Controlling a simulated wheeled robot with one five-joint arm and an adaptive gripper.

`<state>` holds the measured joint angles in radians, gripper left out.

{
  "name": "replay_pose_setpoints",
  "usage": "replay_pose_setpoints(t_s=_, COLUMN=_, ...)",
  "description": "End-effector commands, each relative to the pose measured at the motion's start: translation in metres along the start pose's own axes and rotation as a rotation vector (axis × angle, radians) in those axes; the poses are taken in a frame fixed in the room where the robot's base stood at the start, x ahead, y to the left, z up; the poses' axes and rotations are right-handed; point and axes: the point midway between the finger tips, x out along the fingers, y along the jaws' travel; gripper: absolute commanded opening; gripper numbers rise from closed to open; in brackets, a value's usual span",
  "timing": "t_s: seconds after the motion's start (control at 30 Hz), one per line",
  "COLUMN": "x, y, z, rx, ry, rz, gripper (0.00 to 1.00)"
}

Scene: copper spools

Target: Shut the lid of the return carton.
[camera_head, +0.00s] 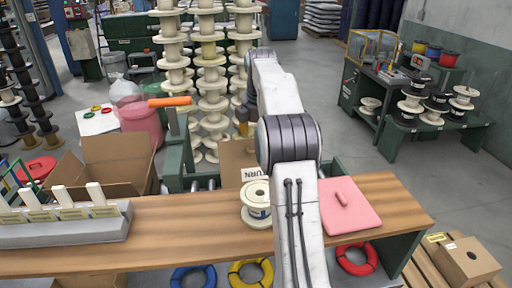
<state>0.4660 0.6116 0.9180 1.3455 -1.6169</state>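The return carton (230,163) is a brown cardboard box behind the back edge of the wooden bench. A white label ending in "TURN" shows on it. My arm covers its right side, and I cannot tell how its lid stands. My arm rises from the bottom of the picture and bends at the top. Its dark far end (241,116) points down above the carton, in front of the spool stacks. The fingers are too small and hidden to tell whether they are open or shut.
A white spool (256,203) stands on the bench (180,222), in front of the carton. A pink lid with a handle (346,206) lies right of my arm. An open carton (116,163) and a grey rack (62,232) are at left. Spool stacks (211,75) stand behind.

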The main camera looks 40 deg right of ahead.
Motion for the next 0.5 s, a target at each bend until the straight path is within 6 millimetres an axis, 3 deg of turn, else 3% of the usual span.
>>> replay_pose_setpoints(t_s=0.5, x=0.046, y=0.001, z=-0.001, rx=0.003, ry=0.000, rz=-0.002, gripper=0.47)
